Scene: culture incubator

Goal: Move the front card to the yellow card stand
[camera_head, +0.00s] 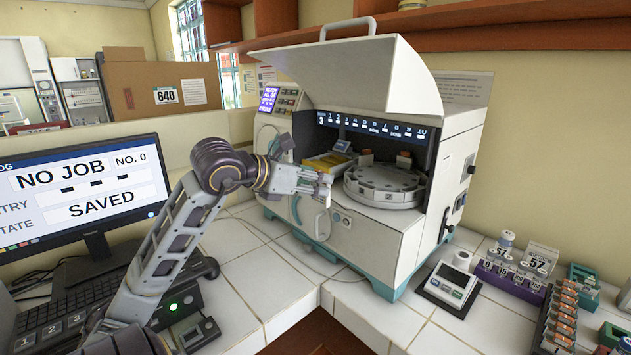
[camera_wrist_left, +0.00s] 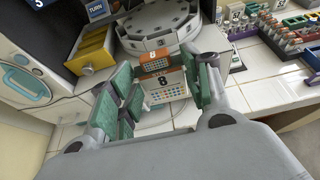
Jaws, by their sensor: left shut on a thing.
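My left gripper (camera_head: 322,188) reaches in from the left to the front of the open white incubator. In the head view the card is small and largely hidden by the fingers. A yellow tray-like holder (camera_head: 322,163), perhaps the yellow card stand, sits inside the opening at the left; it also shows in the left wrist view (camera_wrist_left: 93,52), left of the card. My right gripper is not in view.
A grey round carousel (camera_head: 383,184) fills the right of the opening, beyond the card. The raised lid (camera_head: 340,70) hangs above. A scale (camera_head: 448,287), a purple vial rack (camera_head: 510,278) and orange-labelled racks (camera_head: 560,320) stand at the right. A monitor (camera_head: 85,190) stands left.

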